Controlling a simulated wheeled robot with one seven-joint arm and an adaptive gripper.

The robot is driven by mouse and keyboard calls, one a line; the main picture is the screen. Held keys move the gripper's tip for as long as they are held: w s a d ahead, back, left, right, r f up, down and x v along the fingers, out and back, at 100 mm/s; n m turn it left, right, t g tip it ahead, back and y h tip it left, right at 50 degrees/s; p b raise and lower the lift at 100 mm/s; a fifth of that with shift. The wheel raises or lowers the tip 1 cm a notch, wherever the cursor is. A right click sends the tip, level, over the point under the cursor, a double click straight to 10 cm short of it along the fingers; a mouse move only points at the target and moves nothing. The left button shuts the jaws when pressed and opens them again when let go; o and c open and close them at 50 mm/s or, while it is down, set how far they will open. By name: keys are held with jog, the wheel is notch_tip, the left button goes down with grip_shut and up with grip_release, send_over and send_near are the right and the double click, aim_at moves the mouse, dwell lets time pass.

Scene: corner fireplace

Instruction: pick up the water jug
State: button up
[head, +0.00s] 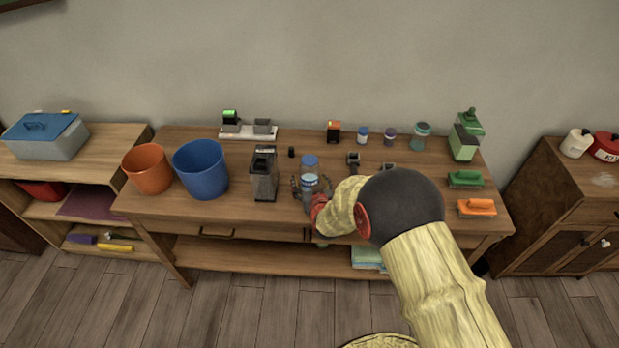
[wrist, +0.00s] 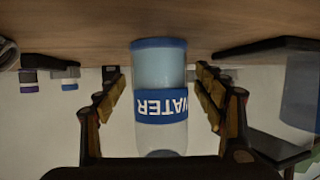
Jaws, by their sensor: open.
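The water jug (head: 310,178) is a clear cylinder with a blue lid and a blue band. It stands upright on the wooden workbench (head: 262,216), near the middle. In the wrist view, which is upside down, the jug (wrist: 160,100) shows the word WATER and stands between the two fingers. My gripper (head: 312,186) is open, with one finger on each side of the jug. In the wrist view, gaps show between the jug and both fingers of my gripper (wrist: 163,105).
A grey-black container (head: 264,175) stands just left of the jug, and blue (head: 201,170) and orange (head: 148,169) buckets stand farther left. Small jars (head: 390,136) line the back. Green (head: 466,179) and orange (head: 477,208) brushes lie at the right end.

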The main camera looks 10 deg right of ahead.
jog(key=shift+c, duration=0.2)
jog(key=shift+r, duration=0.1)
jog(key=c, duration=1.4)
